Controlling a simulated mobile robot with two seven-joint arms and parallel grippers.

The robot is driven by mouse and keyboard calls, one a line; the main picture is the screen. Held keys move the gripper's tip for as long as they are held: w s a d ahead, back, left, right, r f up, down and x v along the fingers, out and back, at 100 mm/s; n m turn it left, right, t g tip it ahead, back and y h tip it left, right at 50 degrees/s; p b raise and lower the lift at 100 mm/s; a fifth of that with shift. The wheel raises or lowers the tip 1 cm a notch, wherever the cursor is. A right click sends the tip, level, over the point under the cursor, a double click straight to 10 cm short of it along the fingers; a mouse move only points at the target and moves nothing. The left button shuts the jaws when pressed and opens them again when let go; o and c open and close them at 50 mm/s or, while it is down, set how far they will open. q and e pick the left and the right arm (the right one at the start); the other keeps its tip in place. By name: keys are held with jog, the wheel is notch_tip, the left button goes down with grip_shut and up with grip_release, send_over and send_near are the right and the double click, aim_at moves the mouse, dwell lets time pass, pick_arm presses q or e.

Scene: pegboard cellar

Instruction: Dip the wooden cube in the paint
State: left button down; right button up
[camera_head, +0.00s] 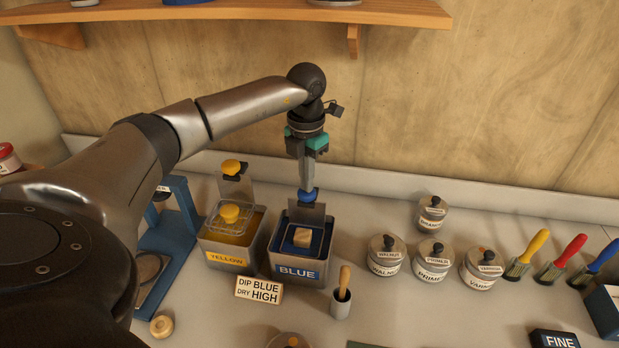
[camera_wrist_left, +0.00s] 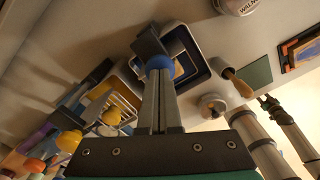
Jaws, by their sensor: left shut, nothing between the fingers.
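The wooden cube (camera_head: 303,237) lies in a wire basket inside the grey blue-paint tin (camera_head: 298,270), labelled BLUE. I cannot tell how deep the cube sits relative to the paint. A plate with a blue knob (camera_head: 308,195) on top stands at the tin's back. My left gripper (camera_head: 307,186) is shut and points straight down, its tips right at the blue knob. In the left wrist view the knob (camera_wrist_left: 159,65) shows at the fingertips, with nothing between them; I cannot tell whether they touch it. My right gripper does not show in the head view.
The yellow tin (camera_head: 226,259), with its own yellow-knobbed basket, stands close on the left. A sign (camera_head: 259,290) reads DIP BLUE, DRY HIGH. A blue stand (camera_head: 174,236) is farther left. A brush pot (camera_head: 341,304) stands at the front right, and several lidded jars (camera_head: 432,262) are farther right.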

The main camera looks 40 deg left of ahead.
pick_arm(q)
jog(key=shift+f+b, duration=1)
jog(key=shift+f, duration=0.8)
jog(key=shift+r, duration=0.25)
jog(key=shift+r+p, duration=4.15)
jog(key=shift+r, duration=0.7)
jog(key=shift+r, duration=0.1)
notch_tip(320, 180, up, 5)
jog(key=p, duration=0.4)
